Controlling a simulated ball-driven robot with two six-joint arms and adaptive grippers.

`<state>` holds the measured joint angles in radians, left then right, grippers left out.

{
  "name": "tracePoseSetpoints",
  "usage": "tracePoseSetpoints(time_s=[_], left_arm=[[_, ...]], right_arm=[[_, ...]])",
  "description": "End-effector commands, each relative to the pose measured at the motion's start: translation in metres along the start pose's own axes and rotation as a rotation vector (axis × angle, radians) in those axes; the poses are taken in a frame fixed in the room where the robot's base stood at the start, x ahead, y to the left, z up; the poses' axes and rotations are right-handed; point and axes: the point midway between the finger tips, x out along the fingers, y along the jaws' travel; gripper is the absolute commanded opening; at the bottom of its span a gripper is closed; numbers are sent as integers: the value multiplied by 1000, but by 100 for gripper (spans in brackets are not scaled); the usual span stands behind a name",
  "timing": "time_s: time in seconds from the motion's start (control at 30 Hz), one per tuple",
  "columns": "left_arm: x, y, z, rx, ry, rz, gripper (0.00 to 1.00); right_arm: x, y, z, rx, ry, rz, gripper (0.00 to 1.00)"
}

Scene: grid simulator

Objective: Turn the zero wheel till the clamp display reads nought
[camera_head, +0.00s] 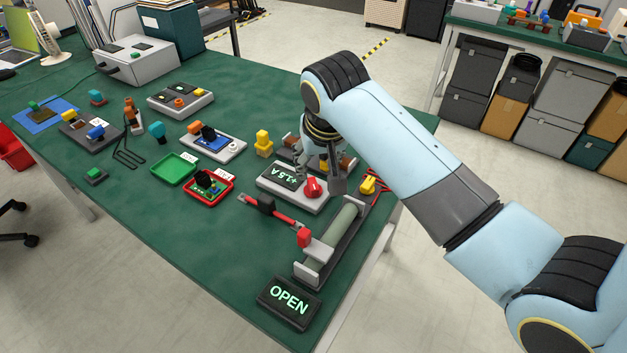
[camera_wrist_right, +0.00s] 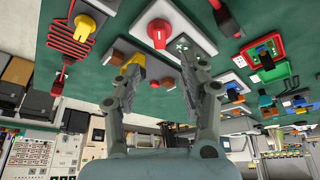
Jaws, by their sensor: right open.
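The clamp display (camera_head: 283,174) reads "+1.5 A" in light digits on a white unit. A red wheel-like knob (camera_head: 314,188) sits at the right end of that unit; it also shows in the wrist view (camera_wrist_right: 157,34). I take it for the zero wheel. My right gripper (camera_head: 325,172) is over the far side of this unit, close to the knob. In the wrist view its two fingers (camera_wrist_right: 160,65) are spread, with nothing held, and the knob lies beyond the tips. I cannot tell if a finger touches it. My left gripper is not in view.
A yellow knob (camera_head: 368,184) with red wire lies right of the unit. A rail fixture (camera_head: 331,245) with a grey-green cylinder and an "OPEN" sign (camera_head: 289,301) stand in front. A red-and-black tool (camera_head: 267,205) lies nearby. The left front of the green table is clear.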

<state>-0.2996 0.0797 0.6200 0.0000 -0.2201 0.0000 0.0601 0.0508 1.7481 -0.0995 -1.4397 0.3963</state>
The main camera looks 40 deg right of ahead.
Motion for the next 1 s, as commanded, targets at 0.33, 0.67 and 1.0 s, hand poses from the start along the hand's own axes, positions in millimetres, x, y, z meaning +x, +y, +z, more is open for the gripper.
tracePoseSetpoints(time_s=[0.33,0.67,1.0], left_arm=[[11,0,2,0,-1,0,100],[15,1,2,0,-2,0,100],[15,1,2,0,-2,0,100]], right_arm=[[68,1,2,-1,-2,1,42],[97,0,1,-1,1,-1,42],[97,1,1,-2,1,0,28]])
